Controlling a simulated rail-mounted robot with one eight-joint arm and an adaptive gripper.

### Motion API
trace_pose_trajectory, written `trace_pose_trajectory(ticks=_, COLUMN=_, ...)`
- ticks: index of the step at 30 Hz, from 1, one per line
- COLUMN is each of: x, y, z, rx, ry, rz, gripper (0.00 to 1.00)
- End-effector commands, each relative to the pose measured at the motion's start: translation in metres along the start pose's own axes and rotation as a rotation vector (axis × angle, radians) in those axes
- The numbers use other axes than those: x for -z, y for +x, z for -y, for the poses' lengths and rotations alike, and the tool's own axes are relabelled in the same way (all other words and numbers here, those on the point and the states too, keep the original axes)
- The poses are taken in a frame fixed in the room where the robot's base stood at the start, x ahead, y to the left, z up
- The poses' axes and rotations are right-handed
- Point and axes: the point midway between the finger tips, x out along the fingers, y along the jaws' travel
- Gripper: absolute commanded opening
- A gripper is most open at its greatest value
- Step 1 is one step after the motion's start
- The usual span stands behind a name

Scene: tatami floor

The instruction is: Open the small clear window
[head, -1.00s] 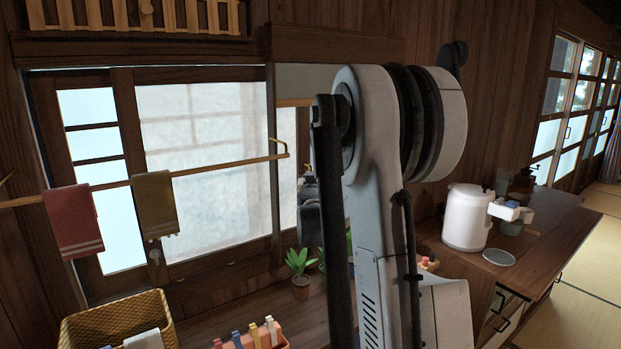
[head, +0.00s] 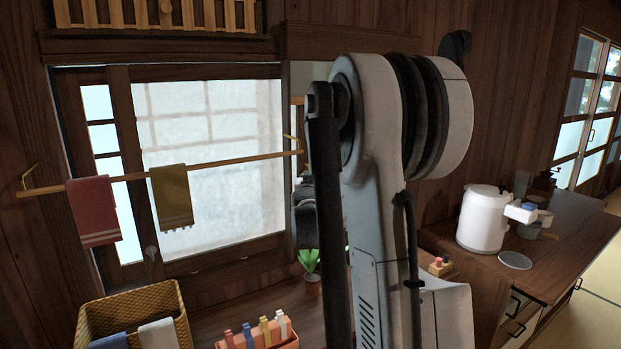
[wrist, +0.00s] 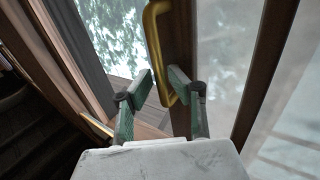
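In the wrist view, a clear glass pane (wrist: 112,38) shows leaves outside, left of a dark wooden upright (wrist: 181,42). A curved brass handle (wrist: 152,32) is mounted at this upright. My gripper (wrist: 160,82) is open, with its green-grey fingers on either side of the handle's lower part. I cannot tell whether either finger touches it. In the head view, the window wall has a large frosted pane (head: 215,130) and a narrow paned section (head: 101,136) at its left. My gripper is hidden there behind my arm.
A towel rail (head: 240,161) with red (head: 95,208) and mustard towels (head: 172,195) crosses the window. Below stand a wicker basket (head: 180,312), an orange box (head: 285,343) and a potted plant (head: 309,262). A white pot (head: 482,218) stands on the right counter (head: 470,268).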

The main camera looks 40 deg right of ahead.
Motion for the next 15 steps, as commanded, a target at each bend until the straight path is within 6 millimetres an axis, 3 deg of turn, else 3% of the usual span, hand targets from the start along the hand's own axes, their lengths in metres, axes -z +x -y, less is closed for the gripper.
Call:
trace_pose_trajectory(ticks=8, x=0.000, y=-0.004, z=0.001, rx=0.001, ry=0.000, rz=0.000, gripper=0.17)
trace_pose_trajectory(ticks=15, x=0.000, y=-0.039, z=0.001, rx=0.002, ry=0.000, rz=0.000, gripper=0.17)
